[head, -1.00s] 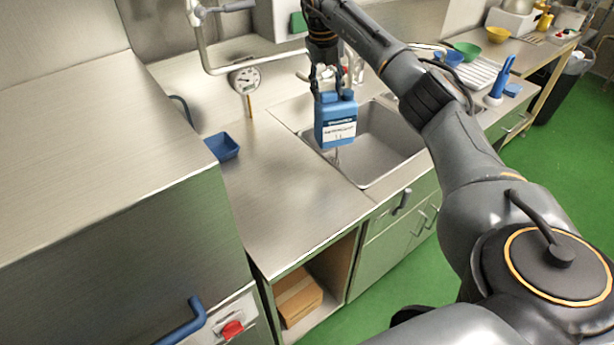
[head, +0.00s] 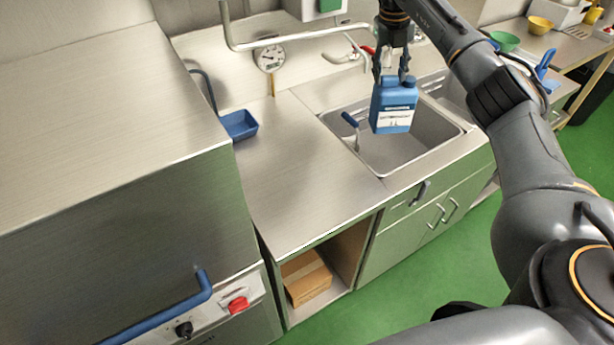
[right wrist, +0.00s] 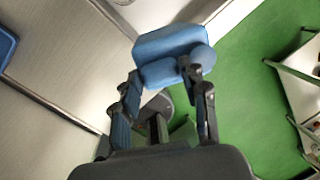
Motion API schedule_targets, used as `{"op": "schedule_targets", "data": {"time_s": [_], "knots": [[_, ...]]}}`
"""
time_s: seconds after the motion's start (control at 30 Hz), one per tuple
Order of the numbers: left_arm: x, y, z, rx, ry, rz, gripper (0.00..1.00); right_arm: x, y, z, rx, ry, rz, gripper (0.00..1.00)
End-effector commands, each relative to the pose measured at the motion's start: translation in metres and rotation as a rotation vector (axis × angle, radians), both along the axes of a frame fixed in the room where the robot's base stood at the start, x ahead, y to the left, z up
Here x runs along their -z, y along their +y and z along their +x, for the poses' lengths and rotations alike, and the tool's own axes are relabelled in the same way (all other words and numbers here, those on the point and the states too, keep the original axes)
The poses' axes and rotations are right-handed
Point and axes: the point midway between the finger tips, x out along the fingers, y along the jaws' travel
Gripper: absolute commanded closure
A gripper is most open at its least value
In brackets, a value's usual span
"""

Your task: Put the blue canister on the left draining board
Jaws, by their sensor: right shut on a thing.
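The blue canister (head: 394,105) has a white label and hangs upright in the head view, in front of the sink basin. My right gripper (head: 391,76) is shut on its top from above. In the right wrist view the canister (right wrist: 172,55) sits between the fingers of the right gripper (right wrist: 165,85). The left draining board (head: 290,165) is the bare steel top to the left of the sink. The canister is held in the air, apart from the board. My left gripper is not in view.
A blue tray (head: 239,125) lies at the board's back left, near a round gauge (head: 268,58). A large steel unit (head: 90,130) rises at the left. The board's middle and front are clear.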

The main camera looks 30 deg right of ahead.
Motion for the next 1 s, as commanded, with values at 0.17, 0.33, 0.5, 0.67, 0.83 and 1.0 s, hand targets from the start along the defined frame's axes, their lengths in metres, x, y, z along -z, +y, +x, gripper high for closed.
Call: {"op": "schedule_targets", "data": {"time_s": [0.17,0.33,0.5,0.67,0.83,1.0], "knots": [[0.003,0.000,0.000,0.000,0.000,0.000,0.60,-0.005,0.009,0.003,-0.025,-0.008,0.002,1.00],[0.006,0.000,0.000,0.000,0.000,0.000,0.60,-0.008,0.017,0.004,-0.050,-0.008,0.001,1.00],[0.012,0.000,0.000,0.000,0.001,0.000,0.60,-0.012,0.033,0.006,-0.094,-0.009,0.002,1.00],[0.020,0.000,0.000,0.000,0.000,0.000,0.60,-0.018,0.055,0.006,-0.159,-0.009,0.002,1.00],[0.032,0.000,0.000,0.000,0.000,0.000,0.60,-0.025,0.088,0.002,-0.260,-0.010,0.002,1.00],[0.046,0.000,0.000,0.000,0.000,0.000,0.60,-0.031,0.129,-0.010,-0.392,-0.010,0.003,1.00]]}}
